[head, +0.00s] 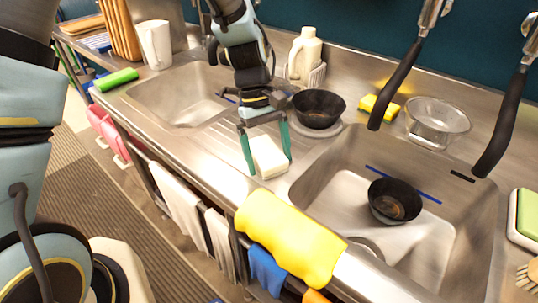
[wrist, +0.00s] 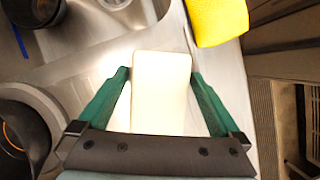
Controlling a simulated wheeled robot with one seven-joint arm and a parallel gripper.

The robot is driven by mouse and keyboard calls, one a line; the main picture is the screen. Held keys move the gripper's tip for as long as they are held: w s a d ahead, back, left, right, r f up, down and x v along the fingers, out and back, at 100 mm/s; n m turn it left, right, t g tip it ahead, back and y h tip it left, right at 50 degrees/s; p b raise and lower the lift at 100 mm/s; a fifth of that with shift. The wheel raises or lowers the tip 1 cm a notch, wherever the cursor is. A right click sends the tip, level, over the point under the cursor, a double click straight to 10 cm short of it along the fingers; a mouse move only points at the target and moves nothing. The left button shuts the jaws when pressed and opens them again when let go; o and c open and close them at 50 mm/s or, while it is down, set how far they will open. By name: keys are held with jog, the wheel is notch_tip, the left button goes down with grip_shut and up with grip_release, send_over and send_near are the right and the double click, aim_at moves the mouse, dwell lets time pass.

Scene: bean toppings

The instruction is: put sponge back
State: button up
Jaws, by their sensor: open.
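A cream-white block, which looks like a sponge (head: 268,156), lies on the steel counter between the two sinks. My gripper (head: 269,164) points down with its green fingers open, one on each side of this block. In the wrist view the white sponge (wrist: 161,95) sits between the fingers of my gripper (wrist: 160,75), with only narrow gaps at its sides; whether either finger touches it I cannot tell. The sponge's near end is hidden by the gripper body. A yellow sponge-like block (head: 380,107) rests at the back of the counter, right of the black bowl.
A black bowl (head: 318,108) stands behind my gripper; another bowl (head: 394,200) is in the right sink (head: 335,200). A glass bowl (head: 438,118) and hanging black-handled utensils are at right. A yellow cloth (head: 290,238) drapes the front edge. The left sink (head: 180,97) looks empty.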

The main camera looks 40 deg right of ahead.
aim_at(260, 143)
jog(key=shift+r, duration=0.1)
jog(key=b+v, duration=0.3)
jog(key=v, duration=0.9)
jog(key=w+a+f+t+h, duration=0.1)
jog(key=w+a+f+t, duration=0.1)
jog(key=w+a, duration=0.7)
jog(key=a+f+t, duration=0.3)
jog(key=a+t, duration=0.1)
jog(key=a, duration=2.2)
jog(key=shift+w+a, duration=0.25)
jog(key=shift+w, duration=0.2)
